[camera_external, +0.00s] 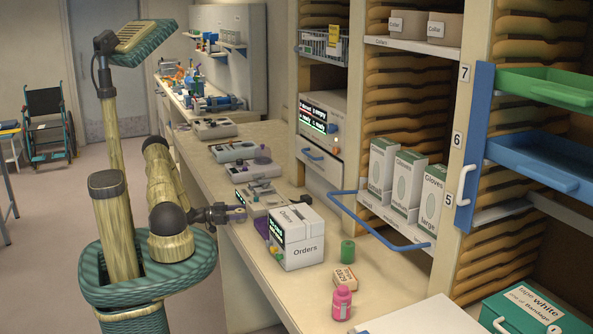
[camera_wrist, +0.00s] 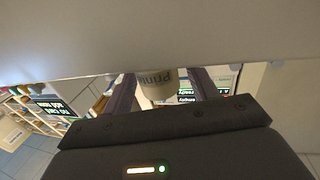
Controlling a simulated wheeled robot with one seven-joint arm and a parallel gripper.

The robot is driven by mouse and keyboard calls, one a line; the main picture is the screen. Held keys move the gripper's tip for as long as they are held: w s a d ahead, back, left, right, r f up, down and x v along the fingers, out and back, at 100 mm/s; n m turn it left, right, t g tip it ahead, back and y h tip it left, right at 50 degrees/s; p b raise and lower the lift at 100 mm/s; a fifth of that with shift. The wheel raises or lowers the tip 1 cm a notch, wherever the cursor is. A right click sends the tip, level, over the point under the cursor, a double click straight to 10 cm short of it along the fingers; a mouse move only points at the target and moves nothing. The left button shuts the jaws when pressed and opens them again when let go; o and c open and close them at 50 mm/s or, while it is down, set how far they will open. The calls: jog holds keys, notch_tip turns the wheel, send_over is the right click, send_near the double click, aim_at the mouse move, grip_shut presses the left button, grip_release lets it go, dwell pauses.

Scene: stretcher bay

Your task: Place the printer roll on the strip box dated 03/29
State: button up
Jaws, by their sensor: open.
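The printer roll (camera_wrist: 155,80) is a pale cylinder with lettering starting "Prin", seen in the wrist view between the two dark fingers of my gripper (camera_wrist: 164,90). The fingers are open, and a gap shows between the roll and the right finger. In the external view my gripper (camera_external: 238,212) is at the counter's left edge, left of the Orders box; I cannot clearly make out the roll there. The strip box (camera_external: 345,279) is small and cream-orange, with print reading 03/29. It lies on the counter, well right of my gripper, and its top looks bare.
The white Orders box (camera_external: 297,238) stands between my gripper and the strip box. A green cylinder (camera_external: 347,251) and a pink bottle (camera_external: 341,303) stand close to the strip box. A blue rail (camera_external: 375,233) juts over the counter. Several devices (camera_external: 234,151) line the counter behind.

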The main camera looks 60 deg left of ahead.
jog(key=shift+s+a+f, duration=0.1)
jog(key=shift+s+a, duration=0.05)
jog(key=shift+s, duration=0.2)
jog(key=d+r+b+v, duration=0.1)
jog(key=b+v, duration=0.4)
jog(key=v, duration=1.1)
jog(key=shift+s, duration=0.45)
jog(key=shift+a, duration=0.15)
jog(key=shift+c, duration=1.2)
